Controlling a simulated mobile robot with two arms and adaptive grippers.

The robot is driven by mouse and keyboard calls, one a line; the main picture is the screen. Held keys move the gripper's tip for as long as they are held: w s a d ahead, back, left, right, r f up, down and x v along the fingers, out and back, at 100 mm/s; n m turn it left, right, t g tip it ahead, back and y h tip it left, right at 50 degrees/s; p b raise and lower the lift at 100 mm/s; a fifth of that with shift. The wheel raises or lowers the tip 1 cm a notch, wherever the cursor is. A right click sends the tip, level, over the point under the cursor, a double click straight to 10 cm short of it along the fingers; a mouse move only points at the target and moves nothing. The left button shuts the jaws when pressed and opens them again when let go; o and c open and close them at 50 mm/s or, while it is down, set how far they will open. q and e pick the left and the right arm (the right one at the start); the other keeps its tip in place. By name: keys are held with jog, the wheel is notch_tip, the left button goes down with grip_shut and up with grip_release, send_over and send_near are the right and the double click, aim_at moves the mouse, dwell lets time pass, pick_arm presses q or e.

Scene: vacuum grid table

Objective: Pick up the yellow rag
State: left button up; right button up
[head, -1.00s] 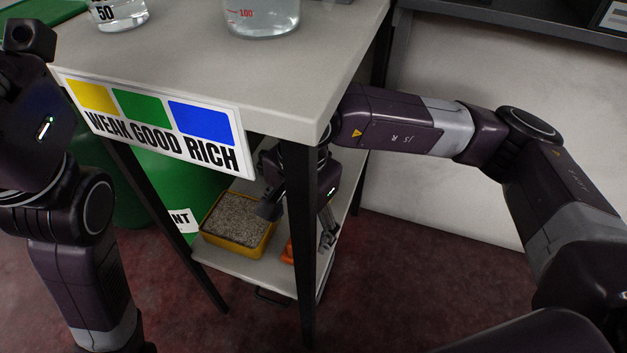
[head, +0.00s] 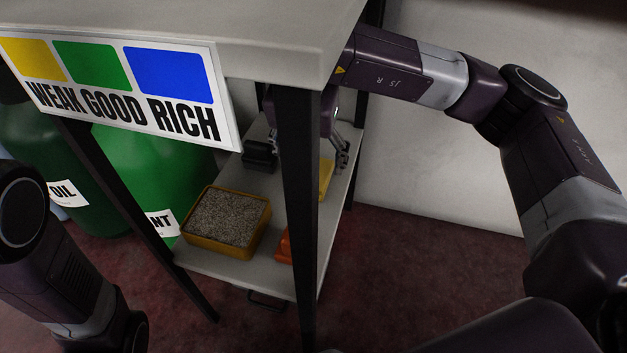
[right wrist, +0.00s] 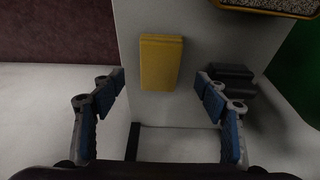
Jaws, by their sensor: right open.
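The yellow rag (right wrist: 161,62) lies as a folded rectangle on the pale lower shelf, ahead of my right gripper (right wrist: 160,79) in the right wrist view. The gripper is open, with its blue-padded fingers on either side of the rag's near end and clear space between. In the head view a strip of the rag (head: 326,178) shows behind the table's dark front leg, and one grey finger shows right of that leg. The rest of the right gripper is partly hidden. My left gripper is outside the head view.
A yellow tray of grey grains (head: 228,220) and an orange item (head: 284,246) share the lower shelf (head: 215,264). The dark front leg (head: 300,220) and tabletop (head: 290,50) block part of the view. A dark block (right wrist: 232,80) shows beside the right-hand finger.

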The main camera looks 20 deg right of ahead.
jog(key=shift+b+x, duration=1.7)
jog(key=shift+x, duration=0.85)
jog(key=shift+r, duration=0.1)
jog(key=c, duration=1.2)
